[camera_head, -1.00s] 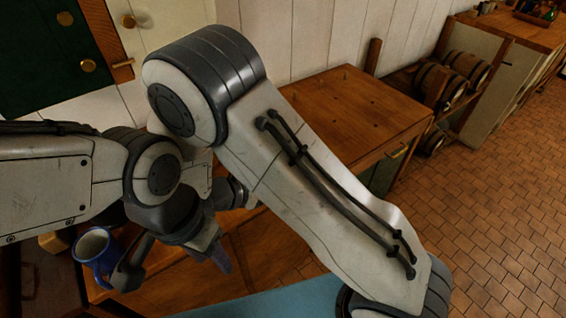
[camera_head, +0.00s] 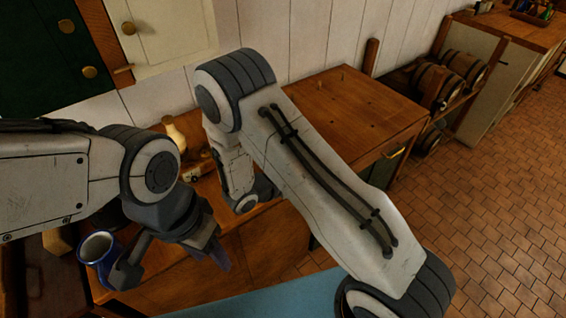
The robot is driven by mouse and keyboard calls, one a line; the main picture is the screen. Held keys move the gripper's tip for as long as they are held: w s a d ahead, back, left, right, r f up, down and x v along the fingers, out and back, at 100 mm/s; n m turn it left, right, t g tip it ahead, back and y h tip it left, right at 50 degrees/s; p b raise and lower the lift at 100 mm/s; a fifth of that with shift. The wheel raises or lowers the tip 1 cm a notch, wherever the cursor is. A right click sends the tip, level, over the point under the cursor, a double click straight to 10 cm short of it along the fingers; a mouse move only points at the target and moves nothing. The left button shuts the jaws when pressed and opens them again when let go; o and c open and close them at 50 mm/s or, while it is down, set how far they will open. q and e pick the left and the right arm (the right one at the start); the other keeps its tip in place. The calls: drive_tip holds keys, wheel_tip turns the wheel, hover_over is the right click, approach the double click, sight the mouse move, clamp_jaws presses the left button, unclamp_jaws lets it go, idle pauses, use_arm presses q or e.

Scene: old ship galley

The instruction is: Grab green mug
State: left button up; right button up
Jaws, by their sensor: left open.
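I see no clearly green mug in this view. A blue mug (camera_head: 96,250) with a pale inside stands upright on the wooden counter (camera_head: 165,290) at the lower left. My left gripper (camera_head: 175,268) is open over the counter, just right of the blue mug, with no object visible between its fingers. Its left finger overlaps the mug's right side in the picture; I cannot tell whether they touch. My right arm crosses the middle of the view, and its gripper does not show.
A pale yellow vase-like object (camera_head: 174,131) stands at the back, behind my left arm. A wooden worktop (camera_head: 345,110) lies beyond my right arm, with barrels (camera_head: 436,84) farther right. A tray with small green items (camera_head: 533,12) sits far right. The tiled floor is clear.

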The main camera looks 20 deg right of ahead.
clamp_jaws()
idle(1.4)
